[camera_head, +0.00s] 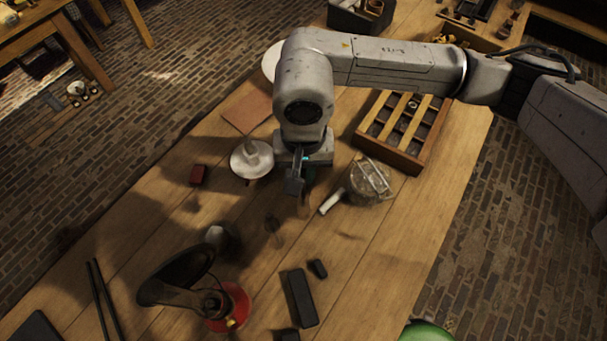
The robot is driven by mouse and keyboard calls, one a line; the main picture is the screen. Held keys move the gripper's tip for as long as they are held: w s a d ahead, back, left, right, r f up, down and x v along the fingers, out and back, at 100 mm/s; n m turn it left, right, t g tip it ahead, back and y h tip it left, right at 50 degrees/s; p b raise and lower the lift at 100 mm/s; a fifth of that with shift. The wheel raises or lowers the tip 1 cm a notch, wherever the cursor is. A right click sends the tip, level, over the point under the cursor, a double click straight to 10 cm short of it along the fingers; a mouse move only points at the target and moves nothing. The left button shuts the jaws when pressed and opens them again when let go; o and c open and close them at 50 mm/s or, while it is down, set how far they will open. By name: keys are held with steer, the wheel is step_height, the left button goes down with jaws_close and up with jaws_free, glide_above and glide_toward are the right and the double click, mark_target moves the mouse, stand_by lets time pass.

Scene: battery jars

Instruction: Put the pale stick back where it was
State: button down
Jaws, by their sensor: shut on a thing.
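A short pale stick (331,202) lies slanted on the wooden table, its upper end close to a round grey lidded pot (370,181). My gripper (295,187) points down over the middle of the table, to the left of the pale stick, with a gap between them in the picture. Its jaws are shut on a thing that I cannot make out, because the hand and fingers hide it. A small greenish patch shows just right of the fingers; I cannot tell what it belongs to.
A compartmented wooden tray (409,161) is at the upper right. A red lamp-like object (232,308) and a dark bar (300,297) are in front.

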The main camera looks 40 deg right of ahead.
mark_target(303, 190)
steer(key=shift+f+p, duration=0.3)
steer(key=shift+f, duration=1.6)
steer(key=c, duration=1.1)
jaws_free()
steer(key=shift+r, duration=0.1)
